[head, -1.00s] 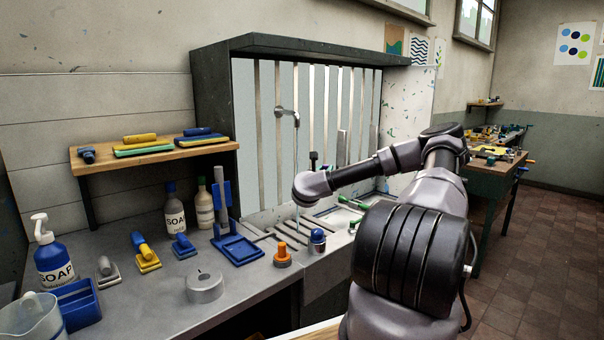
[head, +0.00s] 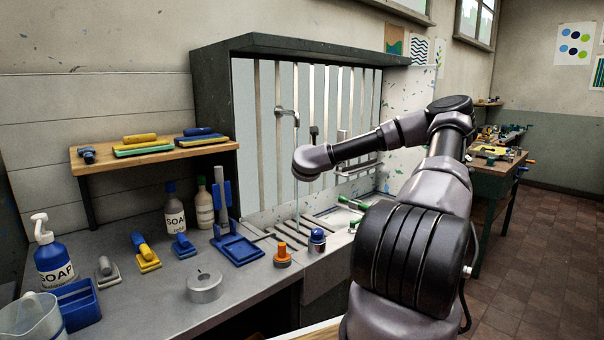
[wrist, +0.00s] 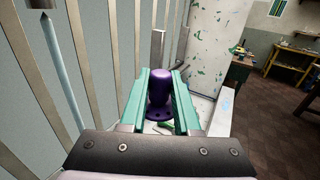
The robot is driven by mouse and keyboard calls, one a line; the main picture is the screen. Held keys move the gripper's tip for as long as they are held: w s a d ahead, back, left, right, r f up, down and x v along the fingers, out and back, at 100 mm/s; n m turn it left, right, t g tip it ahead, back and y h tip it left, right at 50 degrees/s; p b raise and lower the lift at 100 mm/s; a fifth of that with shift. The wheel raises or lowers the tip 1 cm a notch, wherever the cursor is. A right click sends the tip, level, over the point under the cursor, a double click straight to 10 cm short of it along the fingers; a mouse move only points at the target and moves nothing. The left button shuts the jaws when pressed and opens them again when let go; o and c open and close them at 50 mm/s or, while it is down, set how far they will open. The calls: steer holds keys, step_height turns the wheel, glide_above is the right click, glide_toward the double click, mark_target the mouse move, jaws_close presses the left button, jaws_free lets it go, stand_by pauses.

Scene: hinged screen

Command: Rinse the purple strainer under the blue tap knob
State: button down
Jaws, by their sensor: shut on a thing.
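The purple strainer (wrist: 159,88) shows in the wrist view between the two green fingers of my gripper (wrist: 160,90), which is shut on it. A wider purple part with dark holes shows below its rounded top. In the head view my arm hides the strainer and fingers. The blue tap knob (head: 317,235) stands at the front edge of the sink, beside an orange knob (head: 282,253). A thin stream of water (head: 297,195) falls from the metal tap (head: 287,111). In the wrist view the stream (wrist: 58,55) is left of my fingers, apart from the strainer.
Upright slats (head: 262,140) stand close behind the tap. A blue tray (head: 238,250), soap bottles (head: 175,210) and several brushes and tools stand on the grey counter (head: 160,300) to the left. Green-handled tools (head: 352,203) lie at the sink's right.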

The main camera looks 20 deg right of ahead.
step_height(320, 180, up, 13)
stand_by(0.9)
